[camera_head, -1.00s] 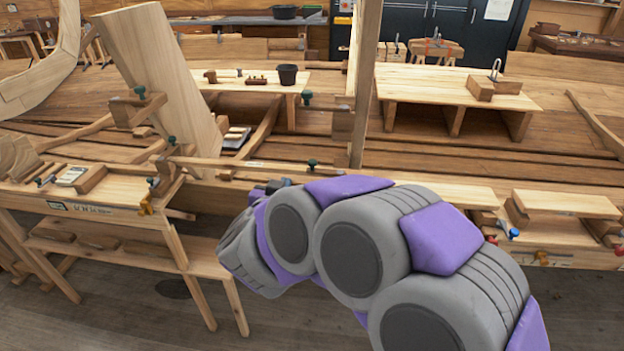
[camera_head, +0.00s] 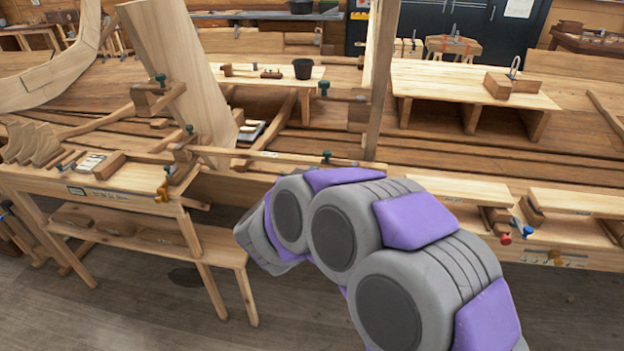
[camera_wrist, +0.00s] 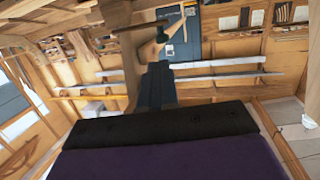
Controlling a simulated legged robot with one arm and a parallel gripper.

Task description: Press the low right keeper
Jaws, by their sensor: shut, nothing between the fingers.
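I cannot tell for certain which part is the low right keeper. Green-knobbed wooden clamps sit along the hull edge in the head view, one on the near rail (camera_head: 327,157) behind my arm and one at the left bench corner (camera_head: 189,130). My gripper (camera_wrist: 156,68) shows in the wrist view as a narrow dark shape, shut and empty. Just beyond its tip are a wooden piece (camera_wrist: 148,52) and a green knob (camera_wrist: 160,35); contact cannot be told. In the head view my arm hides the gripper's fingers.
The left workbench (camera_head: 130,180) has a lower shelf. The right bench carries a blue handle (camera_head: 527,232) and a red knob (camera_head: 505,239). A black bucket (camera_head: 303,68) stands on a board inside the hull. A wooden post (camera_head: 378,80) rises behind my arm. The floor in front is clear.

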